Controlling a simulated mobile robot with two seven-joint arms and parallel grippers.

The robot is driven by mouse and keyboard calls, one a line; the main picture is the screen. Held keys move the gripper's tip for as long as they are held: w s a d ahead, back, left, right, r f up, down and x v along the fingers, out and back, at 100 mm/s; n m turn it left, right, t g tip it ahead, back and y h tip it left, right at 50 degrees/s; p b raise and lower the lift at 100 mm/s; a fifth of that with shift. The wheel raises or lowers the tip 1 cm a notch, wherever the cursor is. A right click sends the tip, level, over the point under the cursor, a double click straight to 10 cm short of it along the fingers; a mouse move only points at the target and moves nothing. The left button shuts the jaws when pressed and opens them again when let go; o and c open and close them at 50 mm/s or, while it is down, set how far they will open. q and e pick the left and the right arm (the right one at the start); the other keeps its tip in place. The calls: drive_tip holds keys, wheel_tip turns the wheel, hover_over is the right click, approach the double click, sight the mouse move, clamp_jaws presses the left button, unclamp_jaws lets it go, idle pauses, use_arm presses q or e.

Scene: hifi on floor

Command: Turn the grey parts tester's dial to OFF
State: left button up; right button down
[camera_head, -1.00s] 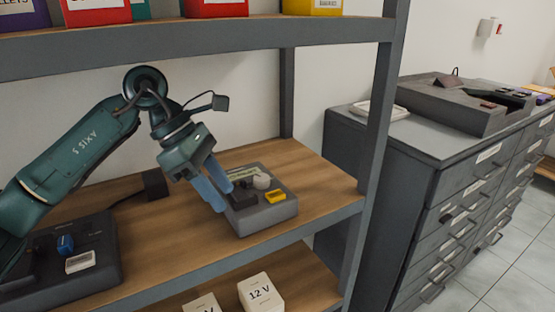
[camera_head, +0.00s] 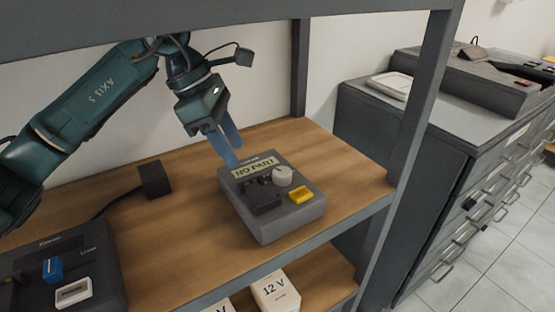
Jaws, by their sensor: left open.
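The grey parts tester (camera_head: 268,226) sits on the wooden shelf, right of the middle. Its display (camera_head: 254,168) reads "NO PART". A pale round dial (camera_head: 282,176) is on its top, right of a dark socket block (camera_head: 261,194). A yellow button (camera_head: 301,197) is in front of the dial. The dial's setting is too small to read. My left gripper (camera_head: 231,157) is open and empty, with its blue fingers pointing down just above the back left edge of the tester, left of and behind the dial. My right gripper is not in view.
A dark charger (camera_head: 60,255) with a blue piece lies at the front left, its cable running to a black adapter (camera_head: 154,180). Shelf posts (camera_head: 425,110) stand right of the tester. The upper shelf (camera_head: 200,25) is overhead. White "12 V" boxes (camera_head: 275,289) are below.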

use_arm(q)
drive_tip(key=p, duration=0.1)
hover_over(281, 171)
drive_tip(key=a, duration=0.3)
drive_tip(key=shift+s+d+r, duration=0.1)
drive_tip(key=shift+d, duration=0.15)
drive_tip(key=x, duration=0.4)
drive_tip(key=shift+d+f, duration=0.3)
drive_tip(key=shift+f, duration=0.3)
drive_tip(key=shift+c, duration=0.2)
drive_tip(key=c, duration=0.7)
drive_tip(key=shift+o, duration=0.2)
